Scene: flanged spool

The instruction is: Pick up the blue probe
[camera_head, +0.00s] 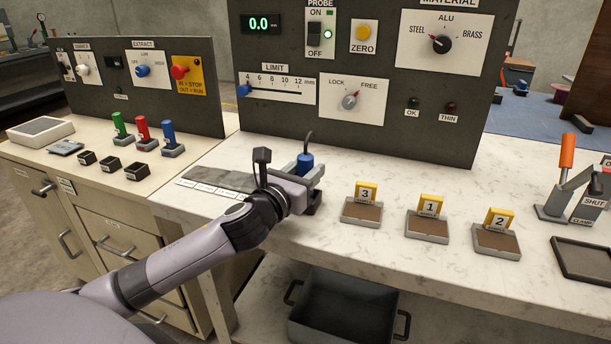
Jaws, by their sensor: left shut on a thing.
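The blue probe (305,162) stands upright on the white marbled bench, with a dark cable rising from its top. My left gripper (311,179) is at the probe, its fingers closed around the probe's body. A dark base shows just below the fingers; the fingers hide the probe's lower part, so I cannot tell whether it is clear of its rest. My right gripper is not in view.
The control panel (364,136) stands close behind the probe. Blocks tagged 3 (362,211), 1 (427,227) and 2 (497,241) sit to the right. An orange-handled clamp (567,160) and dark tray (585,262) are at far right.

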